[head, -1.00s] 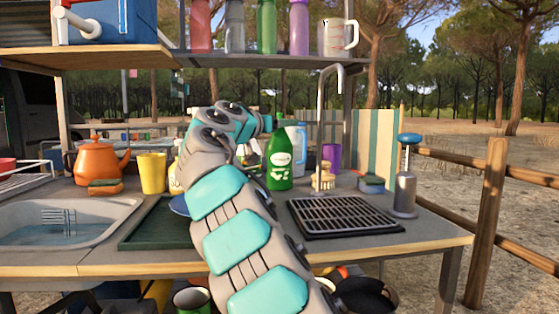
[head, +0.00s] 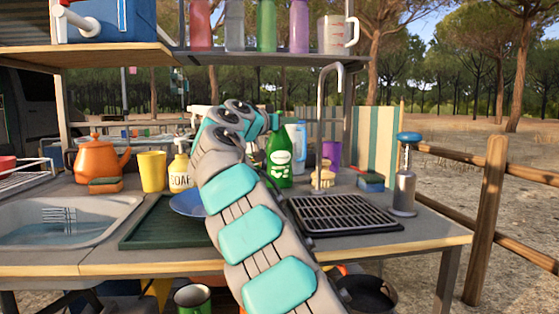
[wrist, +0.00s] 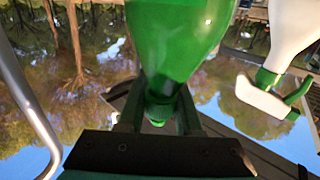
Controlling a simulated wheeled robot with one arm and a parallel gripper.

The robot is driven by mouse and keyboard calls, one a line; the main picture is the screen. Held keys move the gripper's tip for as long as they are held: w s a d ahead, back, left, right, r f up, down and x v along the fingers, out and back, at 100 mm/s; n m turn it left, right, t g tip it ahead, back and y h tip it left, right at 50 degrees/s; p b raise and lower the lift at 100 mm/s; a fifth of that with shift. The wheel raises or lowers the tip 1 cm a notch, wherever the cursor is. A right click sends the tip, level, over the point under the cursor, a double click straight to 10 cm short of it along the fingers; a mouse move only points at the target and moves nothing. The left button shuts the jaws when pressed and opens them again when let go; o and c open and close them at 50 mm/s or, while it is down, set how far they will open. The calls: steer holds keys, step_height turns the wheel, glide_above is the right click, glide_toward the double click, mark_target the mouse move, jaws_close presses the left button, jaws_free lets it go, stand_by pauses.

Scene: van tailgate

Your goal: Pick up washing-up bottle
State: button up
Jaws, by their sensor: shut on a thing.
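The washing-up bottle (head: 279,158) is green with a white label and stands upright at the back of the counter, left of the tap. I cannot tell whether its base touches the counter. In the wrist view the bottle (wrist: 175,45) appears upside down, its narrow top between the two fingers. My gripper (wrist: 160,112) is shut on that top end. In the head view my arm comes in from the left of the bottle and hides part of the grip.
A white spray bottle (wrist: 293,35) is close beside the grip. A white-and-blue bottle (head: 299,140) and purple cup (head: 332,154) stand right of the green bottle. The tap (head: 322,130), drying rack (head: 343,214) and soap bottle (head: 180,172) are near. A shelf (head: 275,60) spans above.

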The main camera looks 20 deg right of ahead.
jaws_close()
steer(key=shift+r, duration=0.2)
